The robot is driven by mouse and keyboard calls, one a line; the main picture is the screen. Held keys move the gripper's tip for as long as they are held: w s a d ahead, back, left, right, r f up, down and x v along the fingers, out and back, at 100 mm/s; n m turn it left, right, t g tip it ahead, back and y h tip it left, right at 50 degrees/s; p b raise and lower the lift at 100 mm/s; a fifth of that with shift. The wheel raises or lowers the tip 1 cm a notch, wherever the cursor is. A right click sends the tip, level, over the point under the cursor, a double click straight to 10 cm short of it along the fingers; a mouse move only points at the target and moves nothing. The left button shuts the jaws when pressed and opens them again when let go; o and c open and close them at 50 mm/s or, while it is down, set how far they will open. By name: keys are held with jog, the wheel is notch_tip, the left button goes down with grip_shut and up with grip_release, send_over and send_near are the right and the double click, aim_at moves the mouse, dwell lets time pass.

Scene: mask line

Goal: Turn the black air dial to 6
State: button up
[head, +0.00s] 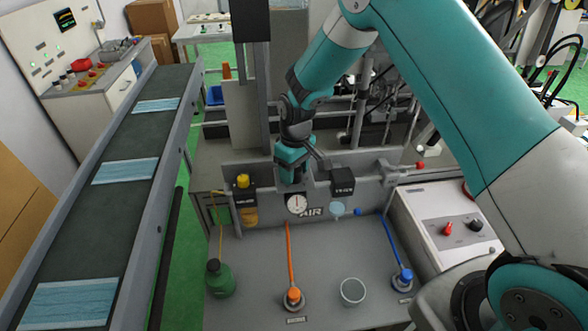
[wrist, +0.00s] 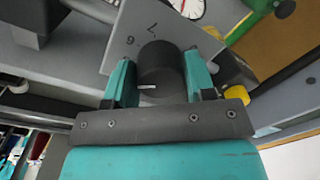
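The black air dial (wrist: 160,72) is a round knob on a grey plate, with a short white mark on the left part of its face. The numerals 6 and 7 show on the plate above and left of it, tilted in the wrist view; other numerals are hidden. The two teal fingers of my gripper (wrist: 161,78) sit on either side of the dial with no clear gap, so it looks shut on it. In the head view my gripper (head: 292,172) is at the grey panel above the AIR label (head: 311,212) and hides the dial.
A white round gauge (head: 296,204) is just below my gripper. A yellow-topped unit (head: 243,182) stands left and a black box (head: 342,181) right. Below are a green bottle (head: 220,279), an orange fitting (head: 293,298) and a clear cup (head: 352,292). A conveyor with masks (head: 125,171) runs left.

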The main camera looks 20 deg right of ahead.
jog(key=c, duration=0.4)
jog(key=shift+c, duration=0.2)
jog(key=m+b, duration=0.1)
jog(key=m, duration=0.3)
jog(key=shift+b, duration=0.4)
jog(key=shift+m+b, duration=0.45)
jog(key=shift+m, duration=1.45)
jog(key=o, duration=0.9)
